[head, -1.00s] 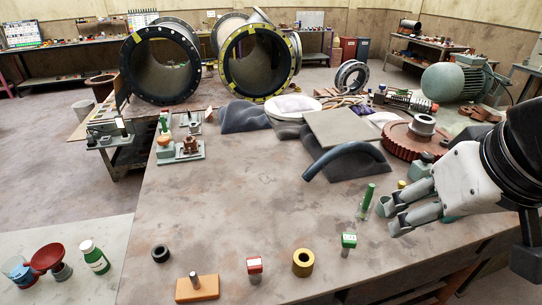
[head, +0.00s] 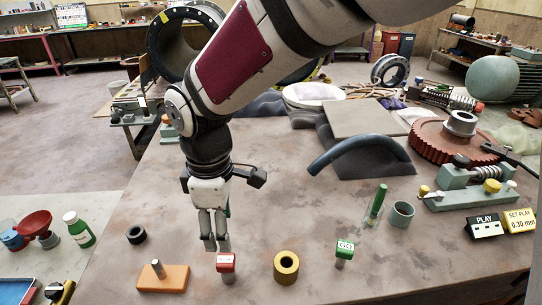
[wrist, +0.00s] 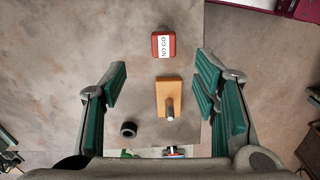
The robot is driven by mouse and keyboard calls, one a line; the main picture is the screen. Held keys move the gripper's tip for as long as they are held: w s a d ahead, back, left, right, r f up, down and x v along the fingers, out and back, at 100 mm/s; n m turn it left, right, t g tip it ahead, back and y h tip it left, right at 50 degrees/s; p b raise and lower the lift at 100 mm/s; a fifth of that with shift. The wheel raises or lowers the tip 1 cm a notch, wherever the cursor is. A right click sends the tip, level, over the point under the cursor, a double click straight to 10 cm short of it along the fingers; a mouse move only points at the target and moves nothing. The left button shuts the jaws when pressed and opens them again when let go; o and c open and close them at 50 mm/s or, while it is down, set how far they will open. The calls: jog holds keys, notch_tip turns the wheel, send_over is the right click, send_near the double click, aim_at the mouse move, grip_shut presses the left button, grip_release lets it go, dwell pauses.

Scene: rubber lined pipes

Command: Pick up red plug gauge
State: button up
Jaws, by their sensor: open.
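The red plug gauge (head: 226,263) has a red head marked NO GO on a short grey pin and stands on the table near its front edge. In the wrist view its red head (wrist: 155,45) lies ahead of the fingers, near the top. My gripper (head: 215,246) points down just behind and slightly left of the gauge in the head view. The wrist view shows the fingers (wrist: 160,90) spread wide with green pads and nothing gripped. Contact with the gauge is not visible.
An orange block with a pin (head: 163,278) is left of the gauge, a black ring (head: 136,235) farther left. A brass ring (head: 286,281) and a green GO gauge (head: 345,249) stand to the right. The table middle (head: 285,185) is mostly clear.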

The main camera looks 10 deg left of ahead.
aim_at(224, 259)
jog(key=shift+s+a+f+n, duration=0.15)
jog(key=shift+a+f, duration=0.1)
jog(key=shift+f, duration=0.2)
jog(key=shift+s+a+f+n, duration=0.1)
jog(key=shift+a+f+n, duration=0.1)
jog(key=shift+f, duration=0.2)
notch_tip(224, 259, down, 8)
jog(key=shift+r, duration=0.25)
jog(key=shift+d+f+p, duration=0.15)
jog(key=shift+f+p, duration=0.05)
jog(key=shift+f, duration=1.2)
jog(key=shift+d+f+p, duration=0.1)
jog(key=shift+f+p, duration=0.05)
jog(key=shift+f, duration=1.25)
grip_shut()
jog(key=shift+r, duration=0.1)
